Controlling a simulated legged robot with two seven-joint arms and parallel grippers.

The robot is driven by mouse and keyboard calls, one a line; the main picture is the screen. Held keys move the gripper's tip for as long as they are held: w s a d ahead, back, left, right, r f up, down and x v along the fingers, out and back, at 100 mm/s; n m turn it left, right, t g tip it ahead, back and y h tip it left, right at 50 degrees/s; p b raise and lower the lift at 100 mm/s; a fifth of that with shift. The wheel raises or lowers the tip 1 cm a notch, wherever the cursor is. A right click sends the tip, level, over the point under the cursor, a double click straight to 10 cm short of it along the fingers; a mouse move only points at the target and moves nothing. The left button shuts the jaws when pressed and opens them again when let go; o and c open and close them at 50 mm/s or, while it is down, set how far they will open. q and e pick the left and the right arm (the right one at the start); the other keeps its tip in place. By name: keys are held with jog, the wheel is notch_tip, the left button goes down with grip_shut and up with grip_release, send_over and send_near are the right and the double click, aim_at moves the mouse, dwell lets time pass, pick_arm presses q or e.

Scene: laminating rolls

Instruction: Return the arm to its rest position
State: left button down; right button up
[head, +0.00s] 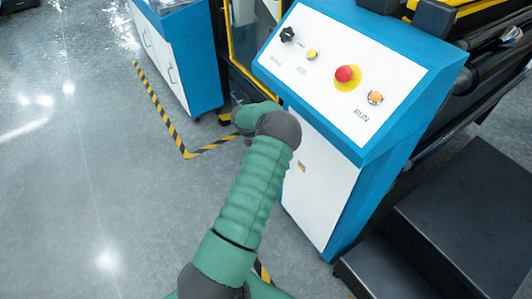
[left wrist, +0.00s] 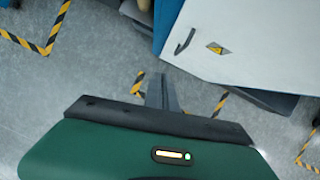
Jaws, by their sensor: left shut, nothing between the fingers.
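My left arm reaches up the middle of the head view, green with dark grey joints. Its wrist bends to the left in front of the control console (head: 325,205). The gripper's fingers are not clear in the head view. In the left wrist view my left gripper (left wrist: 162,93) shows as narrow grey fingers, shut and empty, beyond the green wrist housing. The fingers point towards the floor beside a white cabinet door (left wrist: 235,45) with a handle and a yellow warning sticker. My right gripper is in neither view.
The console has a red emergency button (head: 345,75) and an orange run button (head: 375,97). A blue-and-white cabinet (head: 170,60) stands at the upper left. Black steps (head: 460,205) and rollers are on the right. Striped floor tape (head: 160,105) marks the grey floor, open at left.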

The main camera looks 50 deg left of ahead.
pick_arm(q)
jog(key=w+d+r+n+t+y, duration=0.1)
jog(key=w+d+r+n+t, duration=0.1)
jog(key=w+d+r+n, duration=0.5)
jog(key=w+d+r+n+t+y, duration=0.15)
jog(key=d+r+n, duration=0.3)
jog(key=n, duration=0.55)
jog(key=s+d+r+n+g+h+p, duration=0.1)
jog(key=s+d+r+n+g+p, duration=0.1)
jog(key=s+d+n, duration=0.6)
jog(key=s+d+r+n+g+h+p, duration=0.1)
jog(key=s+d+n, duration=0.8)
jog(key=d, duration=1.1)
jog(key=shift+s+r+g+h+p, duration=0.35)
jog(key=shift+s+r+g+h, duration=0.55)
jog(key=shift+s, duration=1.25)
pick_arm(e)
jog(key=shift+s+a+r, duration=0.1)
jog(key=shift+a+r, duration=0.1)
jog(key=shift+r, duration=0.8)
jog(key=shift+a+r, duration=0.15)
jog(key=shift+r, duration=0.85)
